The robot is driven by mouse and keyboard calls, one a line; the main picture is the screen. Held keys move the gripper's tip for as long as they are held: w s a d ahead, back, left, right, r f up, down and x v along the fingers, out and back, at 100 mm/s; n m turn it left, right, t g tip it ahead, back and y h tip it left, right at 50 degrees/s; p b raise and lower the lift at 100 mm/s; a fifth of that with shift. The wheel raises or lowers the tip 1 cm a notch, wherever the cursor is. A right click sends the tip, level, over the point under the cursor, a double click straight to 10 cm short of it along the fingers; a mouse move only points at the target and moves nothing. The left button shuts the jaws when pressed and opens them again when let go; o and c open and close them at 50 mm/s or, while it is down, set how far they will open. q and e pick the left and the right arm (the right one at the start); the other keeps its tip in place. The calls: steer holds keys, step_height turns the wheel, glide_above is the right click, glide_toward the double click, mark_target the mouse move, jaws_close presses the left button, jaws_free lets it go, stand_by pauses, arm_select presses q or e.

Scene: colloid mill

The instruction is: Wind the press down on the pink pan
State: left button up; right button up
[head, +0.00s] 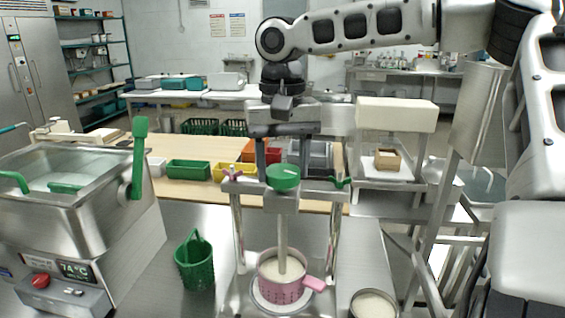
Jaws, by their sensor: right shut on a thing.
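The press stands at the centre front, with two steel posts, a crossbar (250,188) and a green knob (283,178) on top. Its steel screw rod (282,232) runs straight down into the pink pan (281,288). The pan has holes in its side, a pink handle to the right and pale stuff inside. The rod's lower end is hidden in the pan. My right gripper (283,160) points down over the press top, its two fingers either side of the green knob, shut on it. My left gripper is not in view.
A steel vat (75,205) with green handles stands at left. A green basket (195,262) is left of the press, and a steel bowl (374,303) of pale stuff at its right foot. Green and yellow bins (188,170) line the wooden table behind.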

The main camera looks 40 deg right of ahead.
mark_target(283, 170)
steer(key=shift+r+m, duration=0.1)
steer(key=shift+m, duration=0.2)
steer(key=shift+w, duration=0.1)
steer(key=o, duration=1)
steer(key=shift+c, duration=0.2)
step_height(283, 170, up, 16)
